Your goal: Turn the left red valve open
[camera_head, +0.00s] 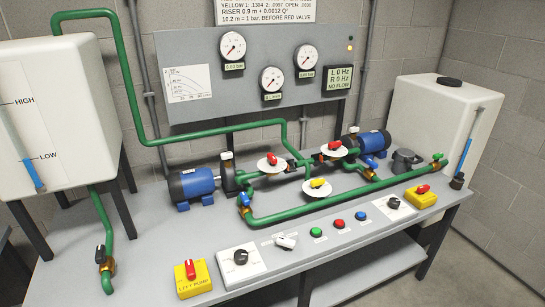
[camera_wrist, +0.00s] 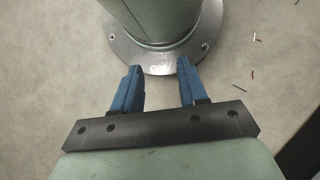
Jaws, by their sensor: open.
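In the head view, the left red valve (camera_head: 272,157) is a small red handle on a white round dial plate (camera_head: 263,165), set in the green piping at the middle of the bench. Its exact angle is too small to read. A second red valve (camera_head: 334,145) stands to its right on its own white plate, and a yellow valve (camera_head: 317,184) sits in front of and between them. My gripper (camera_wrist: 160,68) shows only in the wrist view, with two blue fingers apart and nothing between them.
A blue motor pump (camera_head: 192,186) stands left of the valves, another (camera_head: 366,143) to the right. A green pipe (camera_head: 340,201) runs in front of them. Yellow switch boxes (camera_head: 193,283) and buttons line the bench front.

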